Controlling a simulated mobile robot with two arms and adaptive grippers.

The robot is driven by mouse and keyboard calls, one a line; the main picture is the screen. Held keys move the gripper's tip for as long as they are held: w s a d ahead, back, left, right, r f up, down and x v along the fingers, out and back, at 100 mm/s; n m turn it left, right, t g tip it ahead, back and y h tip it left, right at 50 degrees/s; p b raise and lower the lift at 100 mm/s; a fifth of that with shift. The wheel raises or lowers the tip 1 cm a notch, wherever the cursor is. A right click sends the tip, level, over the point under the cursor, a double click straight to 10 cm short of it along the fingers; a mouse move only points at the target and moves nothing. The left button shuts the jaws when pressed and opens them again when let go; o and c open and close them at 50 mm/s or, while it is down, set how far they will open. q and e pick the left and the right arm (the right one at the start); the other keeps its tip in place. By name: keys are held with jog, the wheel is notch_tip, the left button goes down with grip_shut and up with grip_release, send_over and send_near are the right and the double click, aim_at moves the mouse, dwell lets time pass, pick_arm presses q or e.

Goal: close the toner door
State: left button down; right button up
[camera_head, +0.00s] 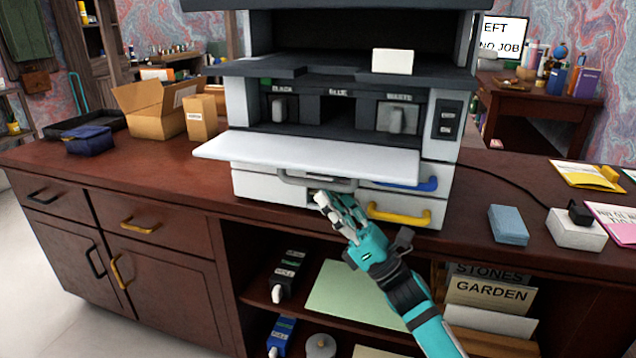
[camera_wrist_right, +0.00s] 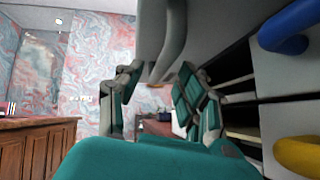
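The toner door (camera_head: 310,153) is a white flap on the front of the printer (camera_head: 345,105). It is folded down flat and sticks out toward me. Behind it, the toner bay shows slots labelled BLACK, BLUE and WASTE. My right gripper (camera_head: 330,202), teal with pale grey fingers, is below the door, close to the grey handle (camera_head: 318,183). In the right wrist view its fingers (camera_wrist_right: 160,95) stand apart, with a grey curved handle (camera_wrist_right: 172,45) ahead of and partly between them. I cannot tell whether they touch it. My left gripper is not in view.
A blue handle (camera_head: 405,184) and a yellow handle (camera_head: 400,215) stick out beside my right gripper. An open cardboard box (camera_head: 155,112) and a small carton (camera_head: 201,118) stand left of the printer. Blue cards (camera_head: 508,225) and a white box (camera_head: 575,232) lie right.

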aim_at(318, 184)
jog(key=shift+x, duration=1.9)
grip_shut()
